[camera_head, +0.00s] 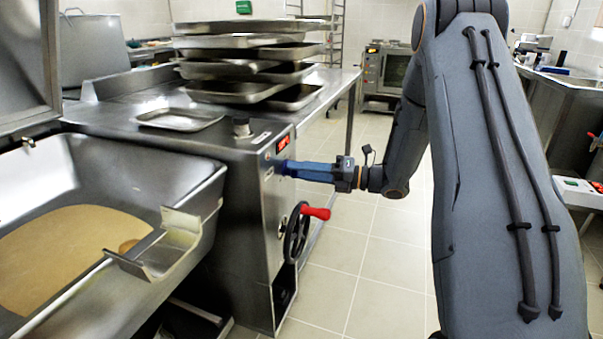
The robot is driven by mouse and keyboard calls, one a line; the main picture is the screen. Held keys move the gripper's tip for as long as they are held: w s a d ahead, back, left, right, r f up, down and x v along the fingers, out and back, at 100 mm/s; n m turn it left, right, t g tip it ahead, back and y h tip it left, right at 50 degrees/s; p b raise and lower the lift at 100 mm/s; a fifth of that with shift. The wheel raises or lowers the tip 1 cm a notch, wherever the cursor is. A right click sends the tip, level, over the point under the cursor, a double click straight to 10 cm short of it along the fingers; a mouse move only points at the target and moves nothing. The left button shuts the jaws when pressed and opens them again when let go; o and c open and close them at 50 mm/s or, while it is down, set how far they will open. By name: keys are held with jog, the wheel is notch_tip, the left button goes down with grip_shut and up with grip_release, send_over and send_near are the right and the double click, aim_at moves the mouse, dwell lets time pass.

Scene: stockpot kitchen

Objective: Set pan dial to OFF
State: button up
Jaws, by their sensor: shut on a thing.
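A steel tilting pan (125,160) stands at the left, with a brownish layer in its bottom. Its control panel (282,210) is on the side of the steel housing to the right of the pan, with a small red display (283,143) near the top. My gripper (284,168) reaches in from the right with its blue fingers at this panel, just below the display. The fingers are shut on the pan dial, which they hide almost wholly. The dial's setting cannot be read.
A handwheel (297,234) with a red handle (315,211) sticks out just below my gripper. Stacked steel trays (248,60) and a single tray (180,119) lie on the counter behind. Tiled floor (360,270) is clear to the right of the panel.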

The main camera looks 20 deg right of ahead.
dwell(0.7)
jog(key=o, duration=1)
jog(key=shift+o, duration=0.2)
jog(key=v, duration=0.7)
jog(key=shift+s+d, duration=0.2)
jog(key=shift+d, duration=0.15)
